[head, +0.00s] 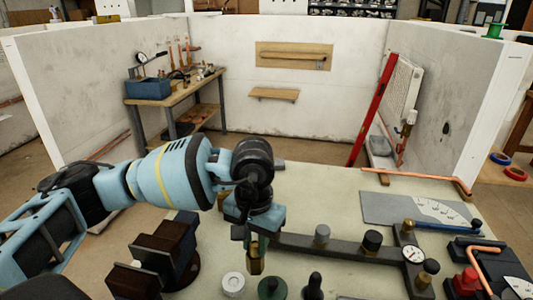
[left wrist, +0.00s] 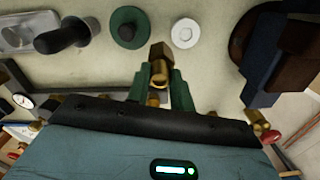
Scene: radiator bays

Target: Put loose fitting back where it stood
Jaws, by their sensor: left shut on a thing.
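My left gripper (head: 256,240) is shut on a brass fitting (head: 255,263), which hangs below the fingers over the pale bench top (head: 310,205). In the left wrist view the same fitting (left wrist: 161,55) sits between the green fingers (left wrist: 160,90), its far end sticking out past the tips. I cannot tell how high it is above the bench. A white ring (head: 232,284) and a green disc with a dark centre (head: 271,288) stand near it on the bench. My right gripper is not in view.
A brown-jawed vise (head: 165,255) stands left of the gripper. A dark bar with caps (head: 340,246) and a gauge (head: 411,254) lies to the right. A grey plate (head: 385,208) and a copper pipe (head: 420,177) lie farther back. The bench's back middle is clear.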

